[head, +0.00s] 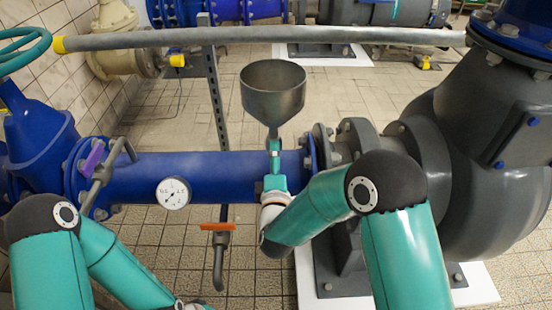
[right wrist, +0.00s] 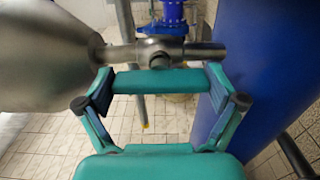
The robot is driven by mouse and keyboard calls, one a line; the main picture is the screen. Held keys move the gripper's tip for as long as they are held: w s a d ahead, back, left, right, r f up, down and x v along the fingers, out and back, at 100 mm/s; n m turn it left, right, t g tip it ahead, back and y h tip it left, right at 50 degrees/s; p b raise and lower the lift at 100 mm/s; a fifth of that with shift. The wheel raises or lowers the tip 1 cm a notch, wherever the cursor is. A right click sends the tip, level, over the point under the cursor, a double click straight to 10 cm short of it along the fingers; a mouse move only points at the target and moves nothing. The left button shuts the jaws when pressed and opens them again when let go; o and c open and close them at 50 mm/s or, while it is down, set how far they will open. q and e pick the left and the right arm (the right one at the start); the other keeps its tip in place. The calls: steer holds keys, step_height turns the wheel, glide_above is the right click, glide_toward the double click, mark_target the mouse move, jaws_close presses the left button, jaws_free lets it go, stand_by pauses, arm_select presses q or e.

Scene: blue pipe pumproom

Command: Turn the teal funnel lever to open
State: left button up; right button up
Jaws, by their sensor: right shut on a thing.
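The grey metal funnel (head: 273,90) stands above the blue pipe (head: 225,176), and its neck runs down towards the pipe. In the right wrist view the funnel (right wrist: 45,55) is at the left, with its metal valve neck (right wrist: 165,52) running right towards the blue pipe. The teal lever (right wrist: 165,82) lies along the neck, roughly parallel to it. My right gripper (right wrist: 162,88) is shut on the teal lever, one finger at each end of it. In the head view this gripper (head: 273,180) is in front of the neck, and the lever is mostly hidden.
A pressure gauge (head: 173,193) sits on the blue pipe. An orange-handled tap (head: 217,227) hangs below, and a purple-handled valve (head: 93,160) is at the left. A large grey pump (head: 480,150) fills the right. A grey rail (head: 260,35) crosses behind the funnel.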

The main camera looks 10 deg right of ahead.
steer(key=shift+a+f+n, duration=0.15)
steer(key=shift+f+n, duration=0.1)
steer(key=shift+n, duration=0.05)
steer(key=o, duration=0.8)
steer(key=s, duration=1.2)
steer(key=shift+a, duration=0.4)
